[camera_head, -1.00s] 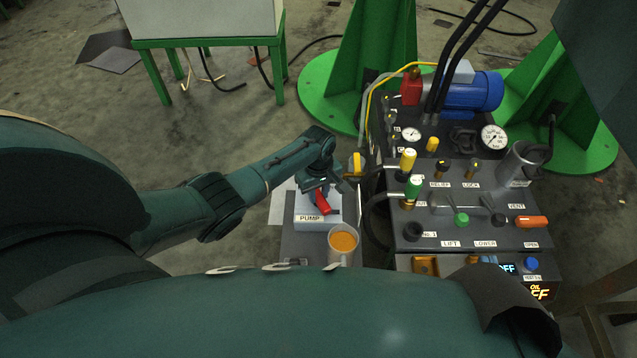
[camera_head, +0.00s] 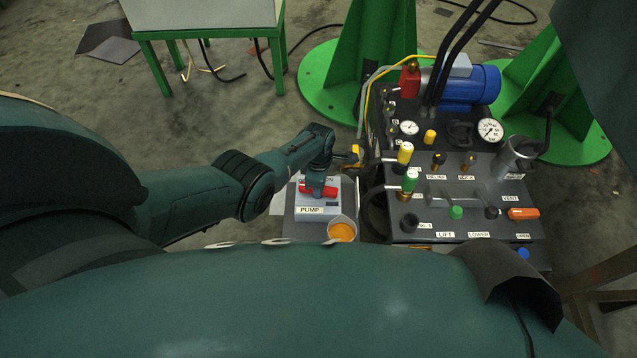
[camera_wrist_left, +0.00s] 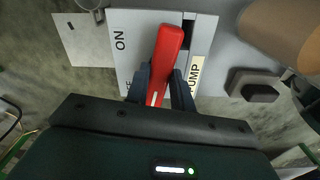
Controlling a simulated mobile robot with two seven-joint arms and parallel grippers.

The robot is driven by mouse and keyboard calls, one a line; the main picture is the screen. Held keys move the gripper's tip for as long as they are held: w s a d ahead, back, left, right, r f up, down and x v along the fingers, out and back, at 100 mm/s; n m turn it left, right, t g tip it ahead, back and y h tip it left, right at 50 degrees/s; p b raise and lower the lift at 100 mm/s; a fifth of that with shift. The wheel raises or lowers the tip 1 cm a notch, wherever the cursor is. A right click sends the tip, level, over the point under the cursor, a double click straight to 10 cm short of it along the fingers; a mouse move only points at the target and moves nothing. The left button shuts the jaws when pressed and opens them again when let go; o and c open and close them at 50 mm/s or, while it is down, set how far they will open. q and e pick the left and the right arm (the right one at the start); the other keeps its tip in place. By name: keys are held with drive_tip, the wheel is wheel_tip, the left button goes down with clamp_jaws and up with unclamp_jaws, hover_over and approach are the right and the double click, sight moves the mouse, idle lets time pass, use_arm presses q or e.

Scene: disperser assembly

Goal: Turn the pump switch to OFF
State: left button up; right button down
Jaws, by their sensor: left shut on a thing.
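The pump switch is a light grey box (camera_head: 318,207) labelled PUMP, with a red handle (camera_head: 330,191) on its front. In the left wrist view the red handle (camera_wrist_left: 168,52) lies between the two dark fingers, near the ON mark on the grey plate (camera_wrist_left: 140,22). My left gripper (camera_head: 316,188) is down on the box in the head view and is shut on the red handle. In the left wrist view the left gripper (camera_wrist_left: 160,90) covers the handle's lower end. An OFF mark is not readable. My right gripper is not in view.
A cup with orange contents (camera_head: 342,230) stands close in front of the pump box. The control panel (camera_head: 430,228) with several coloured knobs and levers is to the right. A blue motor (camera_head: 472,86) and gauges stand behind it. A green-legged table (camera_head: 205,20) is at the back.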

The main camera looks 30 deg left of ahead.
use_arm(q)
drive_tip(key=shift+s+n, duration=0.1)
drive_tip(key=shift+n, duration=0.9)
drive_tip(key=shift+a, duration=0.1)
drive_tip(key=o, duration=1)
wheel_tip(320, 180, up, 13)
drive_tip(key=p, duration=1)
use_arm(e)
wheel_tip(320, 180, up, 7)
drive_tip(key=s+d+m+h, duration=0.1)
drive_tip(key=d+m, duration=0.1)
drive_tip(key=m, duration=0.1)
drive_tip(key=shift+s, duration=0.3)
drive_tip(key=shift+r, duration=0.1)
